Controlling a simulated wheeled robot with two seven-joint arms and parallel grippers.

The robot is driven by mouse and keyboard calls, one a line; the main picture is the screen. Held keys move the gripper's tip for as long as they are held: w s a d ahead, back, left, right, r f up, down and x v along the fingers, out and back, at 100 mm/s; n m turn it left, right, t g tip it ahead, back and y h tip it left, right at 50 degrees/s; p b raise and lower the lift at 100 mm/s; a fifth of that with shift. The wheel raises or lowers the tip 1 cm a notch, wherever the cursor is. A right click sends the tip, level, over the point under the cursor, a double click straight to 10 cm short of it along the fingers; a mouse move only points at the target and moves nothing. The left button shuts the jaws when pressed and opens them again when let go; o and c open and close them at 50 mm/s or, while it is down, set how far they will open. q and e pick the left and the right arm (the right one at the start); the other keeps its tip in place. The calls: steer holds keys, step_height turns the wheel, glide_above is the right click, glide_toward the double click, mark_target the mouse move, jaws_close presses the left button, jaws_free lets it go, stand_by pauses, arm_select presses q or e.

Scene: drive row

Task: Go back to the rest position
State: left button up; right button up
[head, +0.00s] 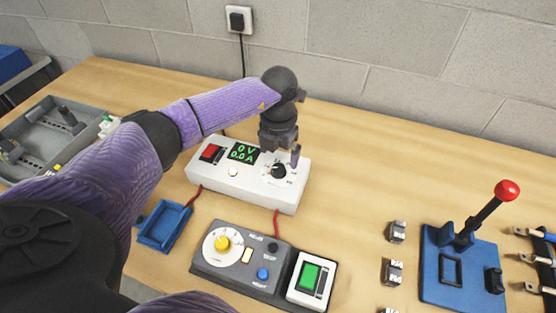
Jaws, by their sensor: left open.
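My left arm (205,112) in its purple sleeve comes in from the left and reaches over the bench. My left gripper (281,156) points down, open, just above the white power supply (225,184) near its black knob (279,170). One finger shows beside the knob; I cannot tell whether it touches. The supply's display (243,152) reads 0 V and 0.0 A. A red switch (211,152) sits at its left end. My right gripper is out of view.
A grey control box (240,258) with a yellow knob and a green-screened meter (311,278) stand in front. A blue tray (164,226) lies left. A blue lever press (459,265) with a red ball handle stands right. The wooden bench behind it is clear.

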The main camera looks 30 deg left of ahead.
arm_select(q)
step_height(320, 180, up, 3)
steer(key=shift+r+p, duration=0.15)
steer(key=shift+p, duration=0.9)
